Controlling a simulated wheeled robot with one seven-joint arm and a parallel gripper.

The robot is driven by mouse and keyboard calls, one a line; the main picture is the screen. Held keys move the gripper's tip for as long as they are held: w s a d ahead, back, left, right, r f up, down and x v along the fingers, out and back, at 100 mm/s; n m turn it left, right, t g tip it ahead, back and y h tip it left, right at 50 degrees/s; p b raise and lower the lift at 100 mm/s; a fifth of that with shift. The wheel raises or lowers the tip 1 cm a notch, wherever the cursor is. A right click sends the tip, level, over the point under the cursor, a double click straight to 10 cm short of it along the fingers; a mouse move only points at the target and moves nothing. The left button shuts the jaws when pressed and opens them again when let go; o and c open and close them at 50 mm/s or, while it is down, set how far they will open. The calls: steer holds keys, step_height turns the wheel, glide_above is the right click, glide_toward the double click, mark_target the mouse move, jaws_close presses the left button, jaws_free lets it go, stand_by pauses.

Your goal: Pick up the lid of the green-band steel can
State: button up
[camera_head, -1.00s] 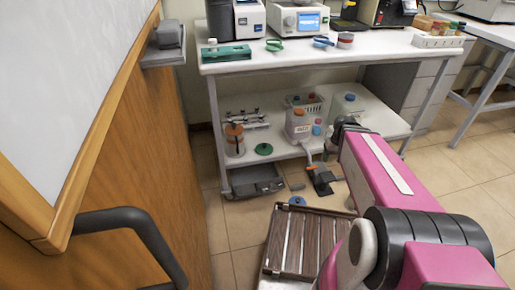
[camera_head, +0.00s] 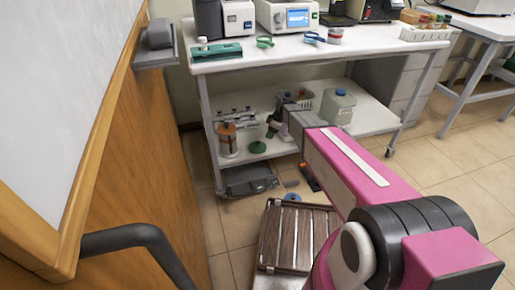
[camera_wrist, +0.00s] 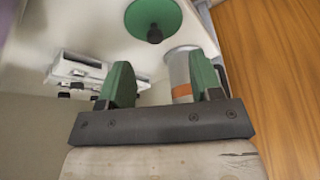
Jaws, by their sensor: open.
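A round green lid (camera_head: 257,147) with a dark knob lies flat on the lower shelf. It also shows at the top of the wrist view (camera_wrist: 153,19). A steel can (camera_head: 228,143) with an orange band stands to its left; it appears in the wrist view too (camera_wrist: 181,72). I see no green band on any can. My gripper (camera_head: 273,128) is over the lower shelf, up and right of the green lid in the head view. In the wrist view its two green fingers (camera_wrist: 160,80) are spread and empty, with the lid beyond them.
A white rack (camera_wrist: 80,70) stands near the can. The worktop (camera_head: 300,56) is above the arm. A grey box (camera_head: 250,180) lies below the shelf.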

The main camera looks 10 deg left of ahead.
mark_target(258, 142)
steer(key=shift+n, duration=0.5)
steer(key=a+f, duration=0.1)
steer(key=f, duration=0.1)
steer(key=a+f, duration=0.1)
steer(key=a, duration=0.1)
steer(key=w+a+f, duration=0.1)
steer(key=f, duration=0.1)
steer(key=shift+a+f, duration=0.2)
steer(key=shift+f, duration=0.15)
steer(key=a+f, duration=0.1)
steer(key=f, duration=0.1)
steer(key=a+f, duration=0.1)
steer(key=shift+w+a+f, duration=0.25)
steer(key=shift+a+f, duration=0.05)
steer(key=shift+f, duration=0.1)
steer(key=shift+s+a+f, duration=0.1)
steer(key=shift+f, duration=0.25)
steer(key=c, duration=1)
